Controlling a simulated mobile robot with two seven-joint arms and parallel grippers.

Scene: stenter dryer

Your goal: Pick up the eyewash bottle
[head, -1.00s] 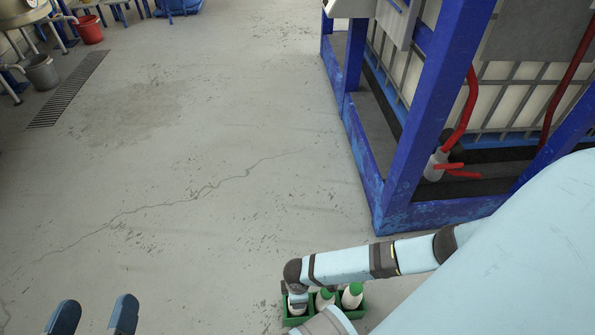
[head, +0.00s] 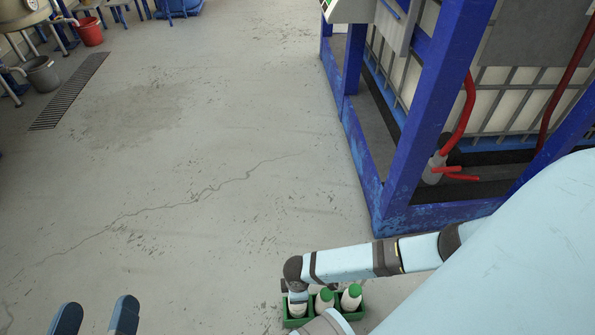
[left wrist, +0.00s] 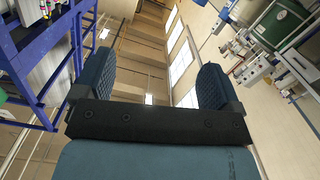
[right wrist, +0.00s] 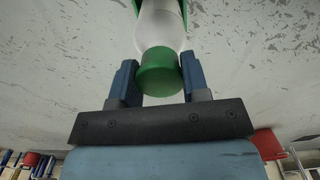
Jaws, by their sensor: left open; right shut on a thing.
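Several white bottles stand in a green holder (head: 357,314) on the floor at the bottom of the head view. Two show clear green caps, a middle bottle (head: 325,302) and a right bottle (head: 351,298). My right arm reaches down over the leftmost bottle and partly hides it. In the right wrist view my right gripper (right wrist: 158,75) is shut on the green cap of the eyewash bottle (right wrist: 161,25), with its translucent white body beyond the fingers. A green edge of the holder shows beside that body. My left gripper (head: 98,307) is open and empty, well left of the holder.
A blue steel frame (head: 384,190) around a caged white tank, with a red hose (head: 466,115), stands at right. The grey cracked floor is clear in the middle. A floor grate (head: 70,90), a grey bucket (head: 42,73) and a red bucket (head: 90,31) are far left.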

